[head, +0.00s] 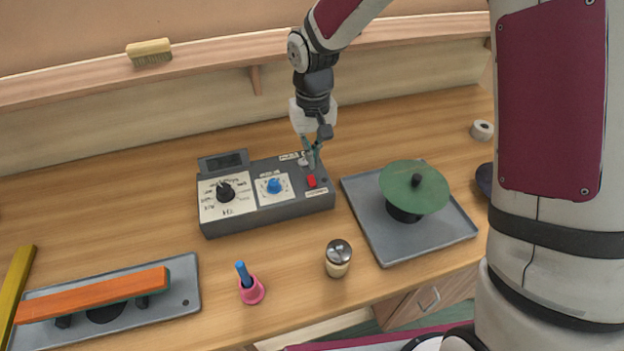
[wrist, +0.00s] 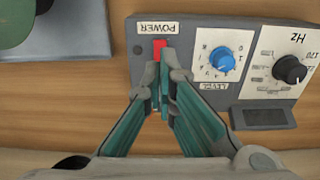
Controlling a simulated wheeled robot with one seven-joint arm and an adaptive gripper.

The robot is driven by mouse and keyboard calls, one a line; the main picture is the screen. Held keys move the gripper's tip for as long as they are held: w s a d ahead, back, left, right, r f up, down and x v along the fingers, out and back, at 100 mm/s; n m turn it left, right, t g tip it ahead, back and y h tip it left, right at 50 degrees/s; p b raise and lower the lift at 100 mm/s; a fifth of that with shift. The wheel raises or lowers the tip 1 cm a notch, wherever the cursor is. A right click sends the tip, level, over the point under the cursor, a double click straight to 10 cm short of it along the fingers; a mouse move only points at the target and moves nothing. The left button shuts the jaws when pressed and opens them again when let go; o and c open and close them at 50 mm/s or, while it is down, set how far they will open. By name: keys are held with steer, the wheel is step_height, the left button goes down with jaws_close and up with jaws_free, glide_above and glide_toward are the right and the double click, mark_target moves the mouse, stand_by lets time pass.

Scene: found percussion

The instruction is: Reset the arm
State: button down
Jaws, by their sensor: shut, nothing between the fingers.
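My gripper (head: 312,160) is shut and empty, its fingers pointing down over the right end of the grey control box (head: 268,218). In the wrist view the closed fingertips (wrist: 161,80) are right beside the red power switch (wrist: 159,45), partly covering it. I cannot tell whether they touch it. The red switch (head: 311,181) also shows in the head view, just below the fingers. The box has a blue level knob (head: 274,186), a black Hz knob (head: 226,191) and a dark display (head: 223,161). My arm reaches in from the top right.
A grey tray (head: 375,240) with a green disc (head: 405,178) stands right of the box. A shaker jar (head: 338,260) and a pink cup (head: 251,291) stand in front. An orange bar (head: 95,293) lies front left. A shelf (head: 205,67) with a brush (head: 149,52) runs behind.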

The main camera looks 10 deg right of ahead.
stand_by(0.4)
steer(key=s+d+r+t, duration=0.1)
steer(key=s+d+r, duration=0.3)
steer(key=r, duration=0.4)
steer(key=s+d+r+t, duration=0.1)
steer(key=s+d+r, duration=0.3)
steer(key=r, duration=0.4)
steer(key=s+d+r+m+t, duration=0.1)
steer(key=s+d+r, duration=0.1)
steer(key=s, duration=0.6)
steer(key=s+d+r+m+t, duration=0.1)
steer(key=s+d+r+t, duration=0.1)
steer(key=s, duration=0.6)
step_height(320, 180, up, 3)
steer(key=shift+d+f+t, duration=0.15)
steer(key=shift+d+t, duration=0.15)
steer(key=shift+d, duration=0.35)
